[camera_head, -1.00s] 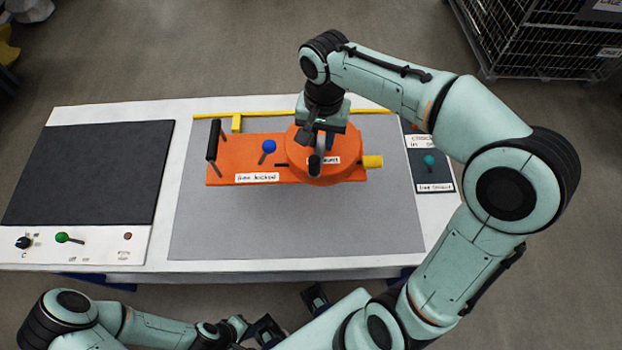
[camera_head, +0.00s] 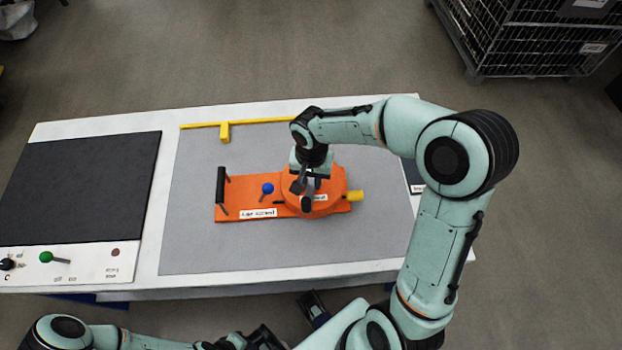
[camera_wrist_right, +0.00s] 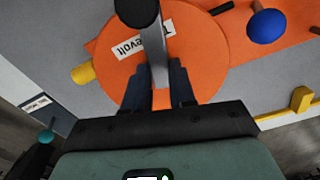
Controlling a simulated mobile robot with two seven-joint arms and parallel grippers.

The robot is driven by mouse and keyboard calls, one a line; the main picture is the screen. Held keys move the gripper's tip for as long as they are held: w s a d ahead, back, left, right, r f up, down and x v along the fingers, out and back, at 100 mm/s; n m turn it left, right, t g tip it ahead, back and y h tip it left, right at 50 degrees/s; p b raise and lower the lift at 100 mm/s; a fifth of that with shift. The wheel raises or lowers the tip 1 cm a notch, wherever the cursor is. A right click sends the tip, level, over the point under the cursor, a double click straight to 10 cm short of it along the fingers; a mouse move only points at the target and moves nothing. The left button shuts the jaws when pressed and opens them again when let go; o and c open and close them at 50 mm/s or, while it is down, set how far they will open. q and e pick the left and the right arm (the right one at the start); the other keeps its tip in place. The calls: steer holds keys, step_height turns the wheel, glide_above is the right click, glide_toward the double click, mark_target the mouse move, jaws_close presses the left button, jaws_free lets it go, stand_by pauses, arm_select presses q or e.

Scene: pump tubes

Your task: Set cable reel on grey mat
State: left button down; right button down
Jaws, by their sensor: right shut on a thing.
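The cable reel is an orange flat base with a round orange drum (camera_head: 333,187), a black bar handle at its left end, a blue knob and a yellow stub at its right. It is over the middle of the large grey mat (camera_head: 215,255); I cannot tell whether it touches it. My right gripper (camera_head: 306,184) comes down on the drum and is shut on the grey bar with a black knob on top of the reel. The wrist view shows the fingers (camera_wrist_right: 157,88) on both sides of that bar, above the drum (camera_wrist_right: 205,65). My left gripper (camera_head: 262,338) is low at the front edge, its jaws unclear.
A yellow strip (camera_head: 260,122) with a short tab lies along the mat's back edge. A dark square pad (camera_head: 75,185) and a white panel with a green lever (camera_head: 48,257) are at left. A wire cage (camera_head: 540,40) stands back right. The front of the mat is clear.

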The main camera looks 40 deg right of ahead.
steer(key=shift+f, duration=0.1)
steer(key=c, duration=0.9)
jaws_free()
steer(key=shift+c, duration=0.2)
step_height(320, 180, up, 12)
steer(key=p, duration=0.1)
steer(key=shift+p, duration=0.3)
